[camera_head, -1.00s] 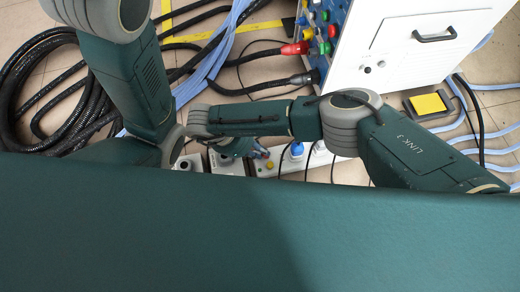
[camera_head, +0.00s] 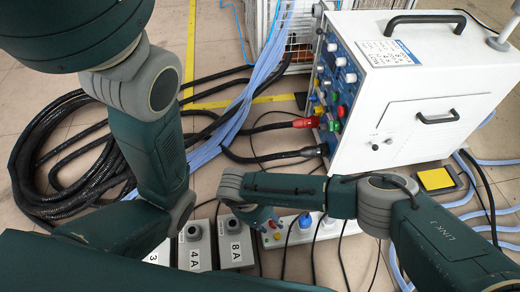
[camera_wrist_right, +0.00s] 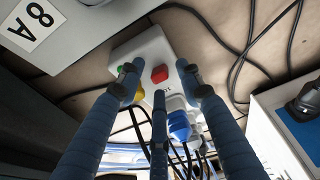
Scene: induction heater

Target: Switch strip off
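The white power strip (camera_head: 327,231) lies on the floor in the head view, with a blue plug (camera_head: 304,220) and cables in it. In the right wrist view the end of the strip (camera_wrist_right: 150,48) is close, with a red switch (camera_wrist_right: 160,74) on its face and a blue plug (camera_wrist_right: 179,125) beyond. My right gripper (camera_wrist_right: 158,82) has its blue fingers spread around the red switch, with nothing held between them. I cannot tell whether a fingertip touches it. In the head view this gripper (camera_head: 268,222) is partly hidden by its own arm. My left gripper does not show.
Grey boxes, one labelled 8A (camera_head: 235,242), stand left of the strip. The white heater unit (camera_head: 420,105) stands behind it. A yellow-topped pedal (camera_head: 436,180) is at right. Black hoses (camera_head: 75,165) coil at left, and loose cables cross the floor.

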